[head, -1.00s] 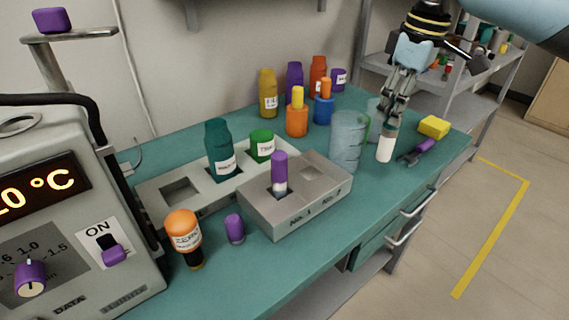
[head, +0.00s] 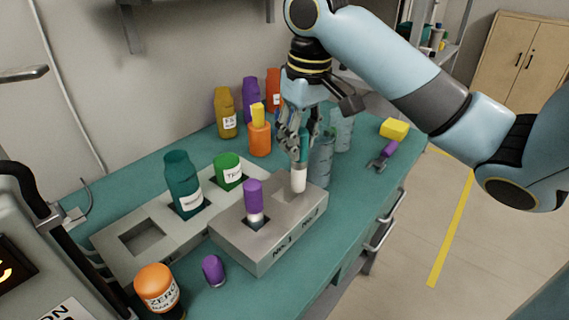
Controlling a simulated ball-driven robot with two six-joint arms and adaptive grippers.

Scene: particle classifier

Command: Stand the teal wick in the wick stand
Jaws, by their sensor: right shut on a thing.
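The teal wick (head: 304,146), with a white lower part (head: 299,180), is upright in my right gripper (head: 300,150). My right gripper is shut on its teal upper part. The wick stand (head: 282,254) is a grey block marked for two places. A purple wick (head: 253,196) stands in its left slot. The teal wick's white end is at the block's right slot, which it hides; I cannot tell whether the tip is inside or just above. My left gripper is out of view.
Left of the stand, a grey rack (head: 118,258) holds a teal bottle (head: 184,185) and a green-capped jar (head: 229,172). Clear beakers (head: 321,168) stand close behind my right gripper. An orange-capped bottle (head: 157,288) and a purple cap (head: 213,270) are in front.

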